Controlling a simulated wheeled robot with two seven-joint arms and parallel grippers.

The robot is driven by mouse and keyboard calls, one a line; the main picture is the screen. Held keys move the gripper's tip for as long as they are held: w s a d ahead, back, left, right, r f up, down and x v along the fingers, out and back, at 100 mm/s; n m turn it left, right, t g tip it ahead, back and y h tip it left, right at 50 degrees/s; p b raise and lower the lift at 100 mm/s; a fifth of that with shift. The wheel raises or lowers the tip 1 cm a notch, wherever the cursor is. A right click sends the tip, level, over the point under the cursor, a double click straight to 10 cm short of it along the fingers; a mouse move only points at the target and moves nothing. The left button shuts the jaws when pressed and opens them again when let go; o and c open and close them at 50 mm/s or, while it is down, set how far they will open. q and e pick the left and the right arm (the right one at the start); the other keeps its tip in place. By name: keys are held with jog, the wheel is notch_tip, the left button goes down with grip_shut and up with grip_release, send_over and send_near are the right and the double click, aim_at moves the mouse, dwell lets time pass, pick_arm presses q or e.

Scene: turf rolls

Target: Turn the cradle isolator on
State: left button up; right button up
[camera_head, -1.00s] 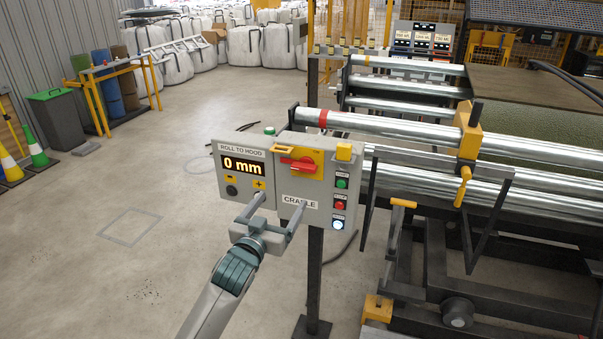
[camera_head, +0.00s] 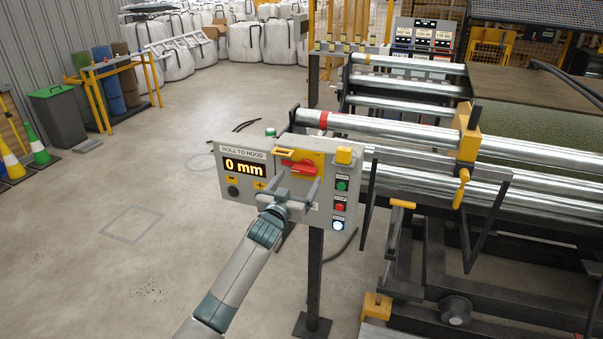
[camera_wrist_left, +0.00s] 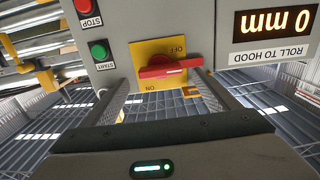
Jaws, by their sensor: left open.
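The cradle isolator is a red rotary handle (camera_head: 299,168) on a yellow plate (camera_head: 318,156), on a grey control box. The handle lies roughly level in the head view. In the left wrist view, upside down, the red handle (camera_wrist_left: 170,67) lies across the yellow plate (camera_wrist_left: 158,47) between the OFF and ON marks. My left gripper (camera_head: 297,183) is open and empty, in front of and slightly below the handle. Its fingers (camera_wrist_left: 160,86) point at the plate, one towards each end of the handle; I cannot tell whether they touch it. My right gripper is out of view.
The box also carries a "0 mm" display (camera_head: 244,167), a green START button (camera_head: 341,185), a red STOP button (camera_head: 339,207) and a lit white button (camera_head: 338,225). A dark post (camera_head: 315,280) holds it up. Steel rollers (camera_head: 400,131) stand to the right.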

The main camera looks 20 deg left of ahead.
aim_at(303, 172)
pick_arm(q)
jog(key=shift+w, duration=1.9)
jog(key=c, duration=1.1)
